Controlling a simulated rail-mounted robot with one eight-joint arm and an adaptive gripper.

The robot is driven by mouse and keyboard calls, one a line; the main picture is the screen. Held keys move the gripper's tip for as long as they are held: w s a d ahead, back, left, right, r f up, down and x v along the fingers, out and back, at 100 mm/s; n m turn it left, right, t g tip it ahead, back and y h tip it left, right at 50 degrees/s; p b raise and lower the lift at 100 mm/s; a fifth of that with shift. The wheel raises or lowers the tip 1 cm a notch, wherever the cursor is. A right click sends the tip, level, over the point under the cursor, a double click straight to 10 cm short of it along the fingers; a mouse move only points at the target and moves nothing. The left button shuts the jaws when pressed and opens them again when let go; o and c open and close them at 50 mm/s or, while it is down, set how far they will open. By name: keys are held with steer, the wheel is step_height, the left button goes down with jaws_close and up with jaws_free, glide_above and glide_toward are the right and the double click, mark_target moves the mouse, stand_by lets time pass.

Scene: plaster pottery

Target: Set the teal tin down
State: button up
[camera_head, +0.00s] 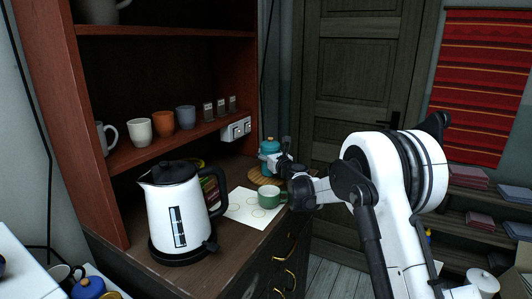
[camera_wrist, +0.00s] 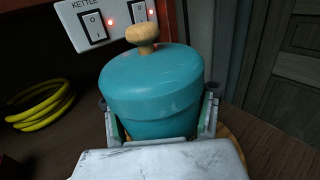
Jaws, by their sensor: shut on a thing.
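The teal tin (camera_wrist: 152,85) is round, with a teal lid and a pale wooden knob. It stands upright between the two fingers of my gripper (camera_wrist: 160,128) in the wrist view. The fingers are shut on its sides. In the head view the tin (camera_head: 268,160) shows at the back of the counter, with my gripper (camera_head: 276,163) at it. A round wooden board (camera_head: 258,178) is under the tin, and its edge shows in the wrist view (camera_wrist: 232,140). The tin's base is largely hidden, so I cannot tell whether it touches the board.
A green mug (camera_head: 269,197) stands on a white sheet (camera_head: 240,209) in front of the board. A white kettle (camera_head: 174,212) stands at the left. Switches (camera_wrist: 108,20) are on the wall close behind the tin. Yellow rings (camera_wrist: 42,105) lie left of it.

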steer(key=shift+f, duration=0.2)
steer(key=o, duration=1.7)
steer(key=shift+r, duration=0.1)
